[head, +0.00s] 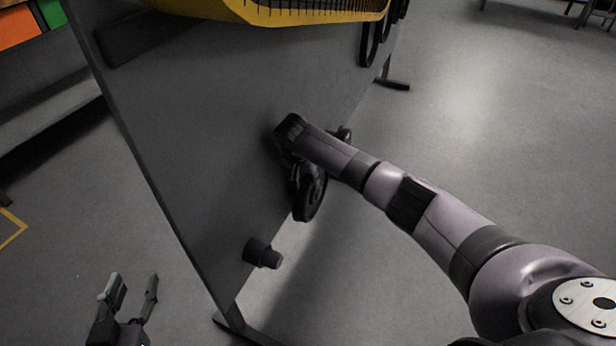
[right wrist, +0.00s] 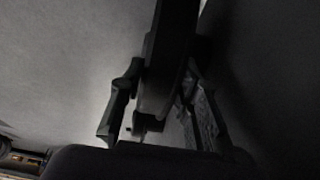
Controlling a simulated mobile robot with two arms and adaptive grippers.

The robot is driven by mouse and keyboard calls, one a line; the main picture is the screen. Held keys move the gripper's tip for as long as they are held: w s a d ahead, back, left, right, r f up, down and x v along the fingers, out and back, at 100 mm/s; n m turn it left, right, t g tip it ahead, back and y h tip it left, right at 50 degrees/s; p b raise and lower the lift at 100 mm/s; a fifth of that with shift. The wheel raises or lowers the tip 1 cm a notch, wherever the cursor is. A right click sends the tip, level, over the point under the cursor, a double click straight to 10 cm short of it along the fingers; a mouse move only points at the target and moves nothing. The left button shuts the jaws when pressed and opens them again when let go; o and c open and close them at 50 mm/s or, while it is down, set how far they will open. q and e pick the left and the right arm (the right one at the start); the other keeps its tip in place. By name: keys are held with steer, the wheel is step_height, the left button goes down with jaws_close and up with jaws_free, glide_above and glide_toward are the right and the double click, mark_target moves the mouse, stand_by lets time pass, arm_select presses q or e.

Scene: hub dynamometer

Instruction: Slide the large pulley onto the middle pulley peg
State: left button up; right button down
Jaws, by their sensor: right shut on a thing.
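A black pulley (head: 311,195) stands on edge beside the grey panel (head: 190,130); I take it to be the large pulley. My right gripper (head: 298,175) is shut on it, mostly hidden behind its own wrist. In the right wrist view the pulley shows as a dark band (right wrist: 172,45) between the two fingers (right wrist: 160,110). A dark peg (head: 264,254) sticks out low on the panel, bare and apart from the pulley. The middle peg cannot be made out near the pulley. My left gripper (head: 128,300) is open and empty at the lower left.
A yellow-edged guard (head: 290,14) juts from the panel's top. Black rings (head: 370,38) hang at its far end. A small dark part (head: 344,133) shows behind my right wrist. The panel stands on feet (head: 393,84). Open floor lies to the right.

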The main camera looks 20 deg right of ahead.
steer(key=shift+w+a+r, duration=0.15)
steer(key=shift+a+r, duration=0.05)
steer(key=c, duration=1.4)
jaws_free()
steer(key=shift+o, duration=1.4)
steer(key=shift+f, duration=0.1)
steer(key=shift+o, duration=0.3)
steer(key=shift+s+f, duration=0.2)
steer(key=shift+o, duration=1.3)
steer(key=shift+w+r, duration=0.1)
steer(key=shift+r, duration=0.05)
